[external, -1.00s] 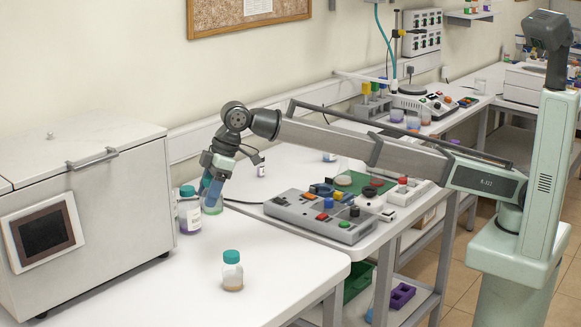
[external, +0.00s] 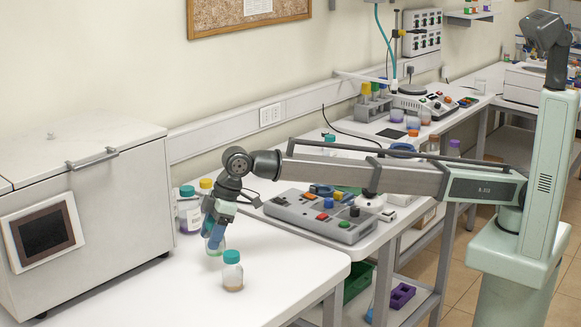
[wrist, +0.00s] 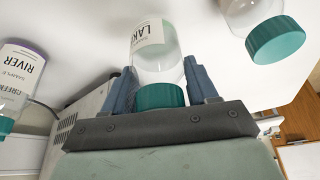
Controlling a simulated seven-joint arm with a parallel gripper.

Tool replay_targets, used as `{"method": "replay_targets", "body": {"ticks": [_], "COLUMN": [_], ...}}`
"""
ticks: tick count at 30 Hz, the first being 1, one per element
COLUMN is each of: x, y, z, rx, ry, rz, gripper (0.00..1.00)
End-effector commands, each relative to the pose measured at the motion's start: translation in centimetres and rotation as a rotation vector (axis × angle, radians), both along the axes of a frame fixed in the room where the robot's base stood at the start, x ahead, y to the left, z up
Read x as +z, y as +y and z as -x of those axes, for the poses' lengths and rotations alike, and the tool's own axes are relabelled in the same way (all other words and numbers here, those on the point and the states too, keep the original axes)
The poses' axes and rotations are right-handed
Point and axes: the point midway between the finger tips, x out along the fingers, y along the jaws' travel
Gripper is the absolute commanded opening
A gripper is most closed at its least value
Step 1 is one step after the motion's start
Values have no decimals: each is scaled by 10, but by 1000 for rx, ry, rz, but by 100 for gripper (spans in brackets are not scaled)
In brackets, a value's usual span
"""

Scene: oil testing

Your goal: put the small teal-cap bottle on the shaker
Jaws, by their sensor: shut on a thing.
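My gripper (external: 215,236) points down over the white bench in the external view. It is shut on a clear teal-cap bottle (wrist: 158,62), whose cap sits between the blue fingers in the wrist view. The held bottle's label reads "LAKE". Its lower part shows under the fingers in the external view (external: 217,249). Another small teal-cap bottle (external: 232,275) with a little tan liquid stands upright just right and front of the gripper; a teal-cap bottle (wrist: 275,38) also shows at the wrist view's upper right. I cannot tell for sure which device is the shaker.
A large white box (external: 110,215) stands at the left. A labelled teal-cap bottle (external: 189,216) and a yellow-cap bottle (external: 206,185) stand beside it. A grey panel with coloured buttons (external: 290,210) lies right of the gripper. A knobbed device (external: 412,102) is further back. The front bench is mostly clear.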

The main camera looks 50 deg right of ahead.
Motion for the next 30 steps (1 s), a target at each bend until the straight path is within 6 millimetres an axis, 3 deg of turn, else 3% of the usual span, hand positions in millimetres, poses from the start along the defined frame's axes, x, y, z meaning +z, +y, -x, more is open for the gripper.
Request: {"method": "replay_targets", "body": {"ticks": [11, 23, 24, 30], "x": [-37, -41, -41, -41], "y": [0, 0, 0, 0], "z": [0, 0, 0, 0], "rx": [0, 0, 0, 0], "ry": [0, -1, 0, 0], "rz": [-1, -2, -1, -1], "gripper": [8, 8, 59, 78]}}
